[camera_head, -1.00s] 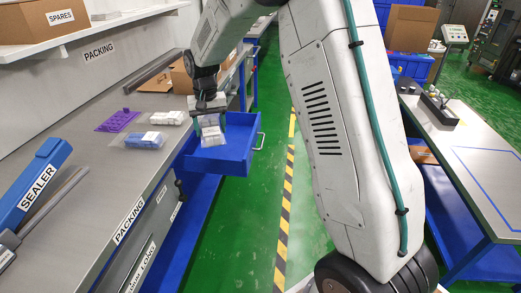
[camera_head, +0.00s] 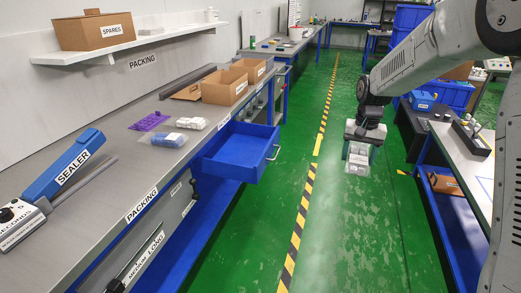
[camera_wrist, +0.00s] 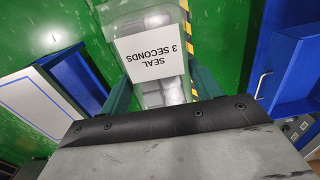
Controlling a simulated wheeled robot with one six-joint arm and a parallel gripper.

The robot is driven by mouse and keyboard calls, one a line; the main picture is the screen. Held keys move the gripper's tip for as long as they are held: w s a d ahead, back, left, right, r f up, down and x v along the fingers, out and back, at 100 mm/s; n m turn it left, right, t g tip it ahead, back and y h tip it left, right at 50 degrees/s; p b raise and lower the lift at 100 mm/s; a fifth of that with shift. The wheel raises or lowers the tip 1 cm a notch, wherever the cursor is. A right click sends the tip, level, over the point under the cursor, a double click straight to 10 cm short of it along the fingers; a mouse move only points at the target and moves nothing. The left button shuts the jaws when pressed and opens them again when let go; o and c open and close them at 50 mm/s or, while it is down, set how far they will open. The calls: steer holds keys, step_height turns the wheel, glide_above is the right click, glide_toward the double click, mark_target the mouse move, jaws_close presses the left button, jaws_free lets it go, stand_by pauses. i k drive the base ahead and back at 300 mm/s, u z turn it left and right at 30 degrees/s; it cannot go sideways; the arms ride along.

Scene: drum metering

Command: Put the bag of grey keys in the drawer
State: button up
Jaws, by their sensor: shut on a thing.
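My gripper (camera_head: 362,143) is shut on a clear bag (camera_head: 357,160) that hangs below it over the green aisle floor. In the wrist view the bag (camera_wrist: 173,90) lies between the fingers, with grey contents partly hidden behind a white label reading "SEAL 3 SECONDS". The single keys cannot be made out. The blue drawer (camera_head: 245,168) is pulled out from under the packing bench, and its visible inside looks empty. My gripper is well to the right of the drawer, apart from it. The drawer also shows at the right of the wrist view (camera_wrist: 283,65).
A blue bag (camera_head: 170,140), a white bag (camera_head: 191,123) and a purple piece (camera_head: 150,121) lie on the packing bench (camera_head: 110,178) behind the sealer (camera_head: 65,165). Open cardboard boxes (camera_head: 225,88) stand farther back. Another bench (camera_head: 462,153) is at the right. The aisle between is clear.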

mark_target(251, 155)
steer(key=z, duration=0.7)
steer(key=i, duration=2.5)
steer(key=u, duration=1.4)
steer(key=i, duration=0.65)
steer(key=u, duration=0.65)
